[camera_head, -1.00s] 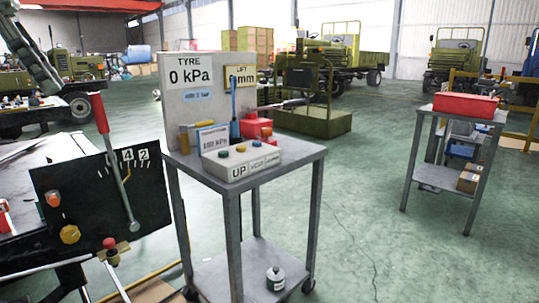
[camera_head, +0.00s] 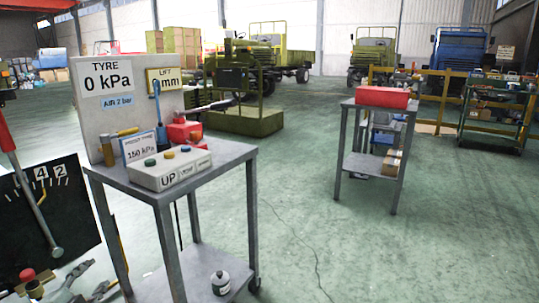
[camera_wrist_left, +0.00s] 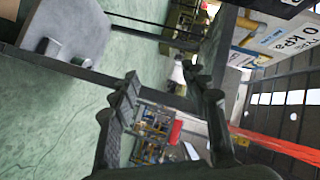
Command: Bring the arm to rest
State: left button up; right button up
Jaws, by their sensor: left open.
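My left gripper (camera_head: 100,277) shows at the bottom left corner of the head view, low in front of the black lever panel and left of the grey trolley. In the left wrist view, which is turned sideways, its two dark fingers (camera_wrist_left: 168,88) stand apart with nothing held between them. The trolley top and tyre board (camera_wrist_left: 280,40) show beyond the fingers there. My right gripper is in neither view.
The grey trolley (camera_head: 235,153) with the tyre board (camera_head: 110,110) and button box (camera_head: 172,170) stands close by. The black panel (camera_head: 45,215) with a red-handled lever is at left. A second trolley carries a red box (camera_head: 383,97). Green floor (camera_head: 300,220) between them is clear.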

pick_arm(q)
jog(key=s+d+f+n+g+y, duration=0.1)
jog(key=s+d+f+n+g, duration=0.35)
jog(key=s+f, duration=0.5)
jog(key=s+d+f+n+g+h, duration=0.2)
jog(key=s+d+f+n+g, duration=0.3)
jog(key=s+d+f, duration=0.8)
jog(key=s+f+g, duration=0.1)
jog(key=s+g, duration=0.1)
jog(key=shift+s+d+g, duration=0.35)
jog(key=shift+a, duration=0.1)
